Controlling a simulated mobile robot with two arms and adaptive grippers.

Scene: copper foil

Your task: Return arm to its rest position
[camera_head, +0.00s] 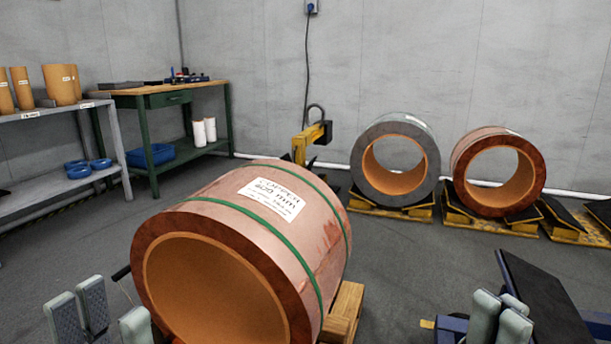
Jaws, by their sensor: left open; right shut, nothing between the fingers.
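My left gripper (98,315) is at the bottom left, open and empty, with its pads apart. It is left of the near copper coil and looks apart from it. My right gripper (500,314) is at the bottom right, with its fingers together and nothing between them. It is well right of the coil, close to a dark tilted panel. Most of both arms is out of view.
A wooden block (344,312) supports the near coil. Behind stand a grey-wrapped coil (366,183) and a copper coil (463,178) on yellow-edged cradles. A black panel (545,300) is beside my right gripper. A shelf (112,140) and a workbench (229,125) line the left. Grey floor is clear between.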

